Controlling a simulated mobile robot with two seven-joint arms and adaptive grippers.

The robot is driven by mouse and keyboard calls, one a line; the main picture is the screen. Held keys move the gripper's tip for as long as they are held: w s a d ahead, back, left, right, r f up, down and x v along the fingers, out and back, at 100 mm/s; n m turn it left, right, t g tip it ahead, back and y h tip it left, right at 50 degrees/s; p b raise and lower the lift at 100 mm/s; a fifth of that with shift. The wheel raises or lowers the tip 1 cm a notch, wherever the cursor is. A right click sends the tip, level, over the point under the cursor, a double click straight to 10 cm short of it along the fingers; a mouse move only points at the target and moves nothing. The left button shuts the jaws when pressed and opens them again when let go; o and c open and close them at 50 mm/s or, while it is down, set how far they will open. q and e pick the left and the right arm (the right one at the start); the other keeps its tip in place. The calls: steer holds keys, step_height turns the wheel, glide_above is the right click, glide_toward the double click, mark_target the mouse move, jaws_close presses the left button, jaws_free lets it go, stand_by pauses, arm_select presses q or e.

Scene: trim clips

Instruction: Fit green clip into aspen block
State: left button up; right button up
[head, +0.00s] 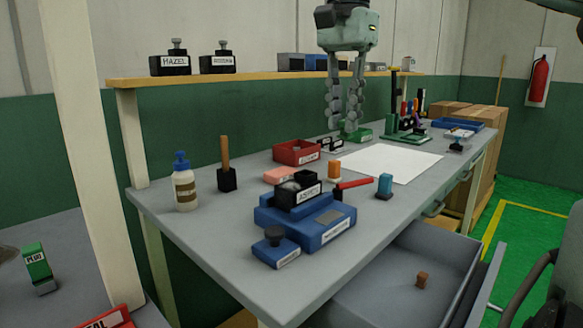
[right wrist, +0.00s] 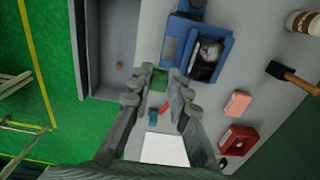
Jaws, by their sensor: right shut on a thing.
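My right gripper (head: 345,128) hangs fingers down over the far half of the bench. It is shut on a small green piece, which I take for the green clip (head: 363,134); the fingers hide part of it. In the right wrist view the green clip (right wrist: 159,84) shows between the fingertips (right wrist: 159,86). A black block with a white label (head: 312,192), perhaps the aspen block, sits on a blue base (head: 335,232) nearer the front; its small lettering is hard to read. The gripper is apart from it and behind it. My left gripper is not in view.
Around the blue base stand a red box (head: 297,152), a pink block (head: 281,175), an orange piece (head: 334,168), a blue piece (head: 384,186) and a red-handled tool (head: 355,184). White paper (head: 400,164) lies right. A drawer (head: 440,250) is open in front. A shelf (head: 230,80) runs behind.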

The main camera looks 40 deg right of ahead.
steer(key=w+f, duration=0.2)
steer(key=w, duration=0.1)
steer(key=w+d+f, duration=0.1)
steer(key=w+f, duration=0.1)
steer(key=w, duration=0.2)
steer(key=w+f, duration=0.2)
steer(key=w, duration=0.2)
steer(key=shift+d+f, duration=0.3)
steer(key=shift+f, duration=2.1)
steer(key=shift+f, duration=0.2)
steer(key=o, duration=0.7)
steer(key=shift+o, duration=0.2)
steer(key=shift+r, duration=0.1)
step_height(320, 180, up, 12)
steer(key=shift+s, duration=0.1)
